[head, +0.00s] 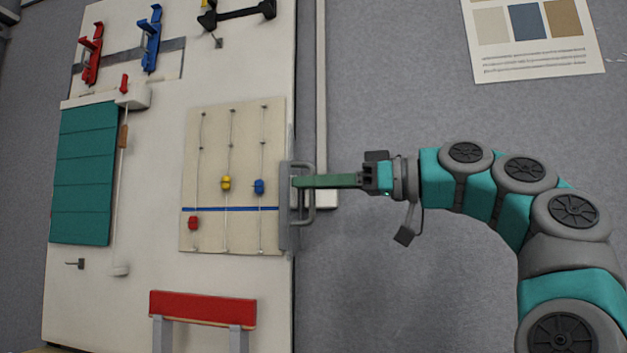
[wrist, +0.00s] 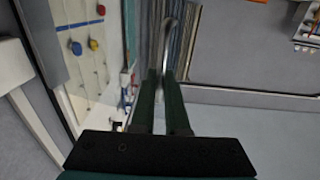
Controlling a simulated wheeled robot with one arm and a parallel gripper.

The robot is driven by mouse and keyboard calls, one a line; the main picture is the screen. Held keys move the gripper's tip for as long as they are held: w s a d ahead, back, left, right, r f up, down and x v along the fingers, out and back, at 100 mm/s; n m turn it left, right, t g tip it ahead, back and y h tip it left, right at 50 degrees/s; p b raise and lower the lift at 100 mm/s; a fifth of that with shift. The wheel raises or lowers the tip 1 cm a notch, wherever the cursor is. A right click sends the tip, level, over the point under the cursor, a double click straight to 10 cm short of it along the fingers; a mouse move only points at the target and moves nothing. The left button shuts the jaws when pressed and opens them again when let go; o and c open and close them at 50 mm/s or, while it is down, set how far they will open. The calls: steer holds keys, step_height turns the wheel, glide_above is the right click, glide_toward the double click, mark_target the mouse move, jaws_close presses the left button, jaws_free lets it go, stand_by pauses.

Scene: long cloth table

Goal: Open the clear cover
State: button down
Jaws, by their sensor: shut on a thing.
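A beige panel (head: 210,125) on the upright white board carries cords with red, yellow and blue beads; it also shows in the wrist view (wrist: 85,65). At its right edge is a grey plate (head: 288,235) with a grey bar handle (head: 309,205). The clear cover itself is hard to make out; I cannot tell how far it stands from the panel. My gripper (head: 300,182) reaches in from the right with its green fingers shut on the handle. In the wrist view, the handle (wrist: 168,40) rises between the fingertips.
On the board are a teal slatted panel (head: 85,175) at left, red (head: 91,55) and blue (head: 151,40) levers at top left, a black handle (head: 237,14), and a red bar (head: 202,307) below. Bare grey surface lies right of the board, with a sheet (head: 533,60) at top right.

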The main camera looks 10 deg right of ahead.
steer(key=shift+w+f, duration=0.35)
steer(key=shift+f, duration=0.1)
steer(key=c, duration=0.9)
jaws_free()
steer(key=shift+w, duration=0.1)
steer(key=shift+r, duration=0.15)
steer(key=p+v, duration=0.1)
steer(key=v, duration=0.6)
steer(key=shift+s+d, duration=0.25)
steer(key=shift+d, duration=0.1)
